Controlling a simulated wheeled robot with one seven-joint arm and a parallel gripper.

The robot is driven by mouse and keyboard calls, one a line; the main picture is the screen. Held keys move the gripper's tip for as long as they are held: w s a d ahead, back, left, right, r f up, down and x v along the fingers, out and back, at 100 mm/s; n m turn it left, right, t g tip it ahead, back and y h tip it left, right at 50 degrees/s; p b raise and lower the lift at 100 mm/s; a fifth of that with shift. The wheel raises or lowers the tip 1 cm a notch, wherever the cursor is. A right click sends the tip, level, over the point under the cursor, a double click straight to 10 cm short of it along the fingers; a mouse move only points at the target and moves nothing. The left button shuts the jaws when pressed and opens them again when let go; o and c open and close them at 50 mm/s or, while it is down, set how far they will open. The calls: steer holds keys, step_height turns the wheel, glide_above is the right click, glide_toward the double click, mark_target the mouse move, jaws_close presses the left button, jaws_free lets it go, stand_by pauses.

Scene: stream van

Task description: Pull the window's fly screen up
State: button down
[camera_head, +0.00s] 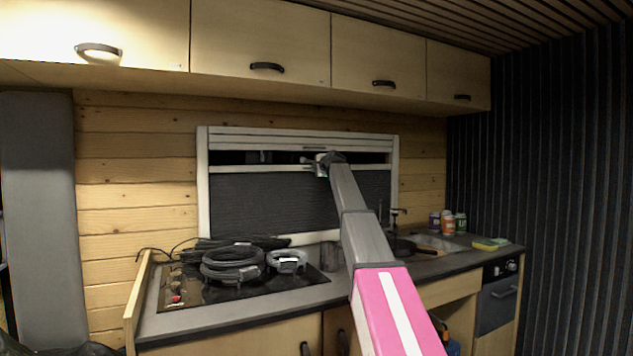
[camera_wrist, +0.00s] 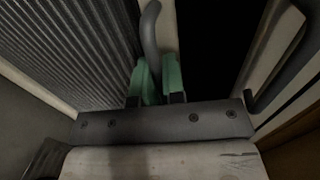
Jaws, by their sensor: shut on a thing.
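The window (camera_head: 203,190) has a pale frame on the wood wall behind the counter. Its dark pleated fly screen (camera_head: 265,200) covers the lower, larger part of the opening, and its pleats fill the left of the wrist view (camera_wrist: 70,50). A narrow dark gap lies between the screen's top edge and a pale slatted blind (camera_head: 265,138) above. My gripper (camera_head: 322,165) is at the screen's top edge, near the gap. In the wrist view its green fingers (camera_wrist: 157,75) are shut around a curved grey handle (camera_wrist: 151,25). The arm hides part of the screen's right side.
A second curved dark handle (camera_wrist: 285,68) is close on the right in the wrist view. Coiled black hoses (camera_head: 233,263) lie on the hob below the window. Several jars (camera_head: 448,223) stand at the counter's right. Cabinets (camera_head: 260,45) overhang the window.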

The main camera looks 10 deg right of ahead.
step_height(320, 180, up, 6)
steer(key=c, duration=1.2)
jaws_free()
steer(key=shift+c, duration=0.2)
steer(key=shift+f, duration=0.1)
